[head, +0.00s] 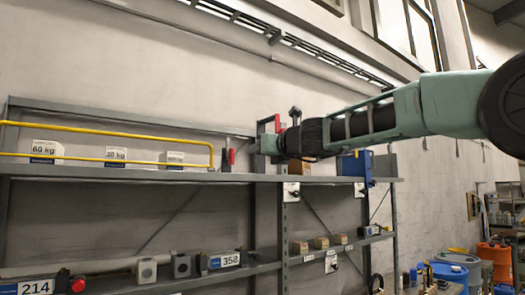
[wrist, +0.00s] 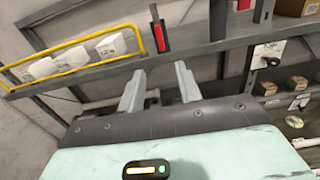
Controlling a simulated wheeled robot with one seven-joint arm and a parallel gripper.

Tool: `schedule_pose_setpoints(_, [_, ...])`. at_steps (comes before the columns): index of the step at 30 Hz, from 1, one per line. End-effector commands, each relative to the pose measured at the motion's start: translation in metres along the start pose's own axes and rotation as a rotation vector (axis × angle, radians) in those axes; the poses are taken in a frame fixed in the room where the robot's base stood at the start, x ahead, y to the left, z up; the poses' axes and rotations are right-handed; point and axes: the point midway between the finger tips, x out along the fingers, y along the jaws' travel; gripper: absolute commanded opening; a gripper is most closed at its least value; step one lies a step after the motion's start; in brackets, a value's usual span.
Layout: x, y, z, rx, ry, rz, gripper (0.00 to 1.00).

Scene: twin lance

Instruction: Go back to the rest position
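My arm reaches in from the right in the head view, and my gripper (head: 266,144) is in front of the upper shelf, near its middle upright. In the wrist view my gripper (wrist: 160,70) has its two grey fingers apart with nothing between them. Beyond the fingertips is the shelf's front edge, with a red-handled part (wrist: 160,34) standing above it. In the head view a red-handled part (head: 229,158) stands just left of the gripper. I cannot tell from these views whether the fingers touch the shelf.
The upper shelf (head: 130,177) has a yellow rail (head: 100,128) and white weight-marked blocks (head: 47,150). A blue box (head: 356,165) stands right of my gripper. The lower shelf (head: 225,273) holds small boxes and number plates. Blue and orange barrels (head: 495,262) stand at far right.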

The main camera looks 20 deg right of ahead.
Motion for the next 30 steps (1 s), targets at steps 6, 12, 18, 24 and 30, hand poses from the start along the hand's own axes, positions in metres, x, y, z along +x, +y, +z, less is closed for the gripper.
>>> schedule_pose_setpoints(6, [0.000, 0.000, 0.000, 0.000, 0.000, 0.000, 0.35])
schedule_pose_setpoints(12, [0.000, 0.000, 0.000, 0.000, 0.000, 0.000, 0.35])
schedule_pose_setpoints(18, [-0.003, 0.034, -0.041, -0.169, 0.063, 0.076, 0.35])
schedule_pose_setpoints(24, [-0.031, 0.119, -0.151, -0.661, 0.192, 0.333, 0.35])
schedule_pose_setpoints(30, [-0.090, 0.189, -0.266, -1.159, 0.247, 0.674, 0.35])
